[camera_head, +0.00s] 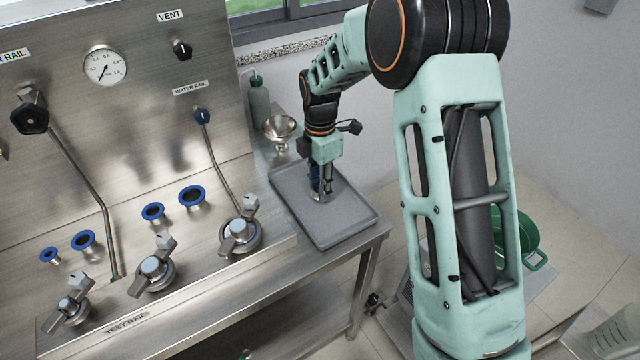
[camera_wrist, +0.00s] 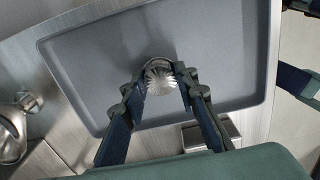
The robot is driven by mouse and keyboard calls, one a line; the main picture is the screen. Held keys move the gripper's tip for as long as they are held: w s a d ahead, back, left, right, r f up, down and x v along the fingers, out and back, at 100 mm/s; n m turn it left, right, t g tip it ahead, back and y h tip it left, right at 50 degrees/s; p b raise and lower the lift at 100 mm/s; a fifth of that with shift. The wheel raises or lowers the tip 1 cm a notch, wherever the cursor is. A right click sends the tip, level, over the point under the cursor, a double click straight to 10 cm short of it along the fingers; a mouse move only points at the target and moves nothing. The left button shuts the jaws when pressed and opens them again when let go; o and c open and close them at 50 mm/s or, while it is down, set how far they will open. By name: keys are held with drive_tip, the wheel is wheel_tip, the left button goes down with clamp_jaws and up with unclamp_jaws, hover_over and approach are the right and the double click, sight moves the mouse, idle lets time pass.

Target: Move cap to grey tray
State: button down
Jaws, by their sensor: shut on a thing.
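The cap (camera_wrist: 160,77) is a small round metal piece with a ribbed, shiny face. My gripper (camera_wrist: 161,88) is shut on it, with one finger on each side, in the wrist view. The grey tray (camera_wrist: 80,62) lies behind the cap in that view, with the cap over its flat floor. In the head view my gripper (camera_head: 319,193) points down over the middle of the grey tray (camera_head: 340,232). The cap is mostly hidden by the fingers there. I cannot tell whether the cap touches the tray floor.
A steel panel with a gauge (camera_head: 105,65), blue-rimmed ports (camera_head: 191,195) and valve handles (camera_head: 240,235) stands left of the tray. A metal funnel (camera_head: 280,128) and a green bottle (camera_head: 259,100) stand behind it. The tray's near part is bare.

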drive_tip(key=shift+f, duration=0.45)
drive_tip(key=c, duration=1.4)
unclamp_jaws()
drive_tip(key=shift+c, duration=0.2)
drive_tip(key=shift+r+p, duration=2.15)
drive_tip(key=shift+r, duration=1.35)
